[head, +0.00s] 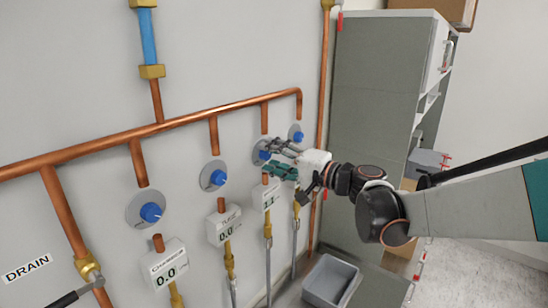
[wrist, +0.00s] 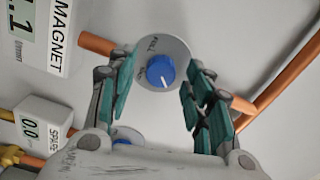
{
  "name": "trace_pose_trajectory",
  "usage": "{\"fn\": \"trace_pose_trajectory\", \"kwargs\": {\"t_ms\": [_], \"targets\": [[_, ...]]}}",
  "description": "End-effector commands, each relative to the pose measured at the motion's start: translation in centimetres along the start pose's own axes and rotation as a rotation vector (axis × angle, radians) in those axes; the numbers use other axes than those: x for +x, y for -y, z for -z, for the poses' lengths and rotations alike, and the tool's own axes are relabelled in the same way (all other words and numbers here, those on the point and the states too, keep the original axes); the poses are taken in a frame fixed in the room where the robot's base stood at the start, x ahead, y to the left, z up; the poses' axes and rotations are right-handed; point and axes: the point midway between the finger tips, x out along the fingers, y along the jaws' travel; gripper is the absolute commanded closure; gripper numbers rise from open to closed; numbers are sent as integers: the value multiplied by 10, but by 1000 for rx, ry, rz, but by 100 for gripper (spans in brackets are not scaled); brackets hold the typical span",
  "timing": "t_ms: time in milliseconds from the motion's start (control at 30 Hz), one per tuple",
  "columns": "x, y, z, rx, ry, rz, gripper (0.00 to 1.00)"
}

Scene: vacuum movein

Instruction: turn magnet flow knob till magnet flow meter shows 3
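The magnet flow knob (wrist: 160,71) is a blue dial with a white pointer line on a round grey plate marked FULL. In the head view the knob (head: 263,154) is partly behind my gripper (head: 274,158). In the wrist view my gripper (wrist: 161,76) is open, with one teal finger on each side of the knob and gaps visible between fingers and knob. The magnet flow meter (head: 266,198) is a white box below the knob. In the wrist view the meter (wrist: 18,25) is cut off at the edge; its last digits read ".1".
Two more knobs, chamber (head: 151,212) and turbo (head: 217,177), are to the left. A copper pipe (head: 150,130) runs above. A grey cabinet (head: 372,110) stands at right.

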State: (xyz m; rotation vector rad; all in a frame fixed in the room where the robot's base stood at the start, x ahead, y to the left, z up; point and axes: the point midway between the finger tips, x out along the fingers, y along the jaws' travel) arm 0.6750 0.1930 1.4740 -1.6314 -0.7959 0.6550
Motion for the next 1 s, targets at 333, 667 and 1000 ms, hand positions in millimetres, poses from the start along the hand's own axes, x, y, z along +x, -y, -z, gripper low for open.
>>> {"fn": "trace_pose_trajectory", "kwargs": {"t_ms": [333, 667, 1000], "targets": [[-4, 0, 1, 1, -2, 1, 52], [-62, 0, 2, 1, -5, 0, 52], [-113, 0, 1, 1, -2, 0, 52]]}}
